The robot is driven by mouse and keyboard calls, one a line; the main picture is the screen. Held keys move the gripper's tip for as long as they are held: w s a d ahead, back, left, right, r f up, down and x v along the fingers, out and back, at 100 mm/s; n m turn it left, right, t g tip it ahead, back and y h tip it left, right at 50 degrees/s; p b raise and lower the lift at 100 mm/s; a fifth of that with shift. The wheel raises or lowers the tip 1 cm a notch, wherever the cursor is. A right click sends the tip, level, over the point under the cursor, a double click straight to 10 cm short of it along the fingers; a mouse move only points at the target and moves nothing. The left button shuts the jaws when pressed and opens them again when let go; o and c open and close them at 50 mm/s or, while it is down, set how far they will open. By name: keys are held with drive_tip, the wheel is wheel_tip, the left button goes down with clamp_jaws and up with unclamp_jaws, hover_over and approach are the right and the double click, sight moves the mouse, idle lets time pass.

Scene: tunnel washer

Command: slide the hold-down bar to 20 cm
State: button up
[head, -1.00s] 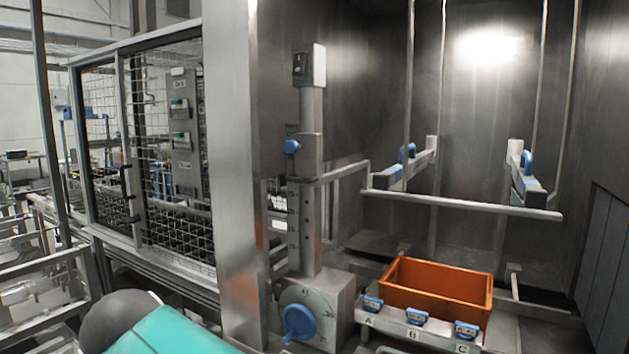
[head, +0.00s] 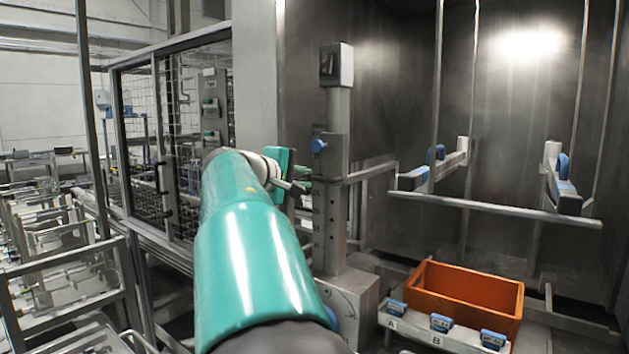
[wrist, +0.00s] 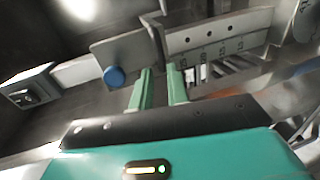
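The hold-down bar (head: 490,207) is a long grey rail, joined by a bracket to a sliding carriage (head: 334,160) on an upright scale post (head: 328,228). The carriage has a blue knob (head: 319,145); the knob (wrist: 113,76) also shows in the wrist view, where the post lies sideways. My gripper (head: 303,185) is just left of the post, near the carriage's lower end. In the wrist view its green fingers (wrist: 160,70) are apart, around or just short of a grey carriage edge; contact is unclear.
An orange bin (head: 465,290) stands below the bar, behind a ledge with blue clips labelled by letters. Two blue-ended arms (head: 437,165) hang above the bar. A mesh cage (head: 185,120) stands to the left.

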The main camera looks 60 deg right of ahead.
sight(319, 179)
drive_tip(key=x, duration=0.7)
drive_tip(key=shift+d+f, duration=0.1)
drive_tip(key=shift+d, duration=0.1)
clamp_jaws()
